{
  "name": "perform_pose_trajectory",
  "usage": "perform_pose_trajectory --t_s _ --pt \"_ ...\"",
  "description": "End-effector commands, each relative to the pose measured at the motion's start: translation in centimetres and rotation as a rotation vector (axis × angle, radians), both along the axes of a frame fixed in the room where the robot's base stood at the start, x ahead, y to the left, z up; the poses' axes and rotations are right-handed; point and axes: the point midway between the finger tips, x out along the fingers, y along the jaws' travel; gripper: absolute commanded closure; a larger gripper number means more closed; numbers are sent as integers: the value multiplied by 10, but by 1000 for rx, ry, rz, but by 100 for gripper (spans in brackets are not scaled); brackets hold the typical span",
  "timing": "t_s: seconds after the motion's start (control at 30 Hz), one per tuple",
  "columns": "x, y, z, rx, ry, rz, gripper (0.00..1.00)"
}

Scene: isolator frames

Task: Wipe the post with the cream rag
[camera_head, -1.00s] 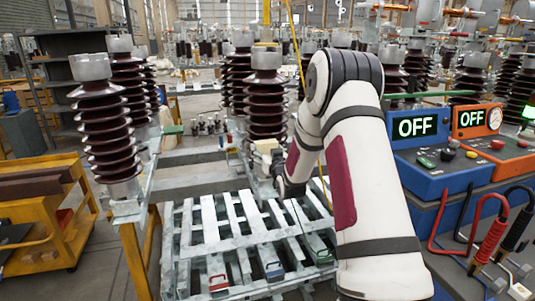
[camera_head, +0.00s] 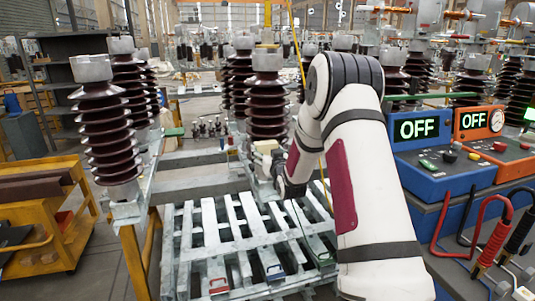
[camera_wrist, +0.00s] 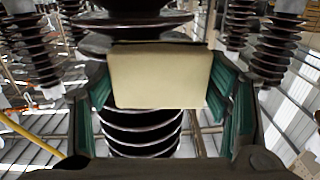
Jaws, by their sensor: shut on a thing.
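The cream rag (camera_wrist: 161,76) is a pale block held between the green-padded fingers of my gripper (camera_wrist: 162,90) in the wrist view. Behind it stands a dark brown ribbed post (camera_wrist: 145,135), whose middle the rag hides. The rag is in front of the post; whether it touches cannot be told. In the head view the rag (camera_head: 266,147) shows as a small cream patch at the lower part of the ribbed post (camera_head: 266,105). My gripper (camera_head: 270,160) is partly hidden by my arm there.
More ribbed posts (camera_head: 104,130) stand at left and behind. A slatted metal pallet (camera_head: 210,235) lies below. Blue (camera_head: 425,175) and orange (camera_head: 480,120) OFF boxes with red and black cable clamps stand at right. A yellow cart (camera_head: 45,225) is at left.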

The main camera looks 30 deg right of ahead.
Motion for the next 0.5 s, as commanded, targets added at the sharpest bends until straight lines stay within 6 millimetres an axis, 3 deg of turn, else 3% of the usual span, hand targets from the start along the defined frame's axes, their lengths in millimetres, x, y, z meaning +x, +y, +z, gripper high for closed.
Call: perform_pose_trajectory --t_s 0.5 --pt "9 -3 0 0 -1 0 52"
